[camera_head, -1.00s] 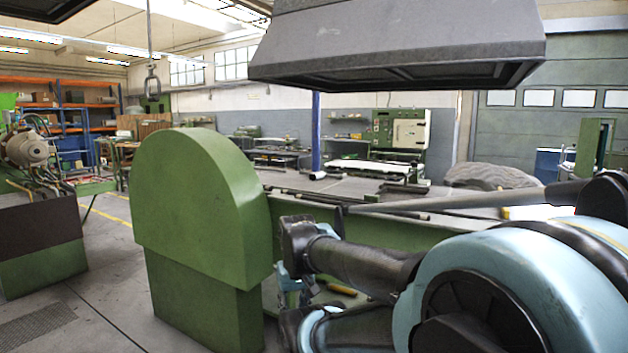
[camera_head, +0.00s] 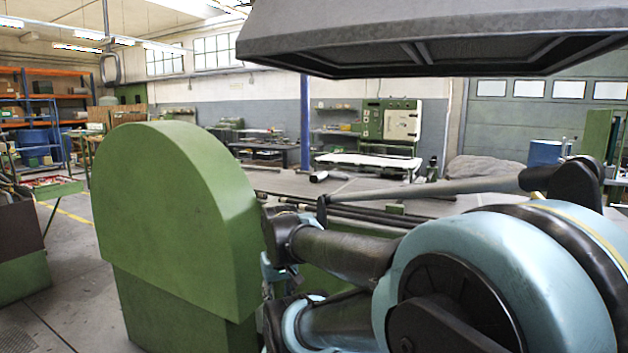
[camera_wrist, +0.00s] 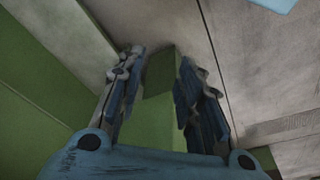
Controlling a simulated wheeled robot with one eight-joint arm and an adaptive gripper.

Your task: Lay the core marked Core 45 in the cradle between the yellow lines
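My gripper (camera_wrist: 159,72) is open in the wrist view. Its two blue-and-dark fingers stand apart, and no core shows between them. Behind the fingers are a green machine surface and the grey floor. In the head view my gripper is mostly hidden by my arm, low beside the rounded green machine housing (camera_head: 170,205). Long dark bars (camera_head: 345,213) lie behind my arm along the machine. I cannot make out a core marked Core 45, a cradle or its yellow lines in either view.
The green housing stands close to the left of my arm. A large grey hood (camera_head: 430,45) hangs overhead. A green cabinet (camera_head: 390,122) and a white-topped bench (camera_head: 370,160) stand at the back. Open floor (camera_head: 60,290) lies at the left.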

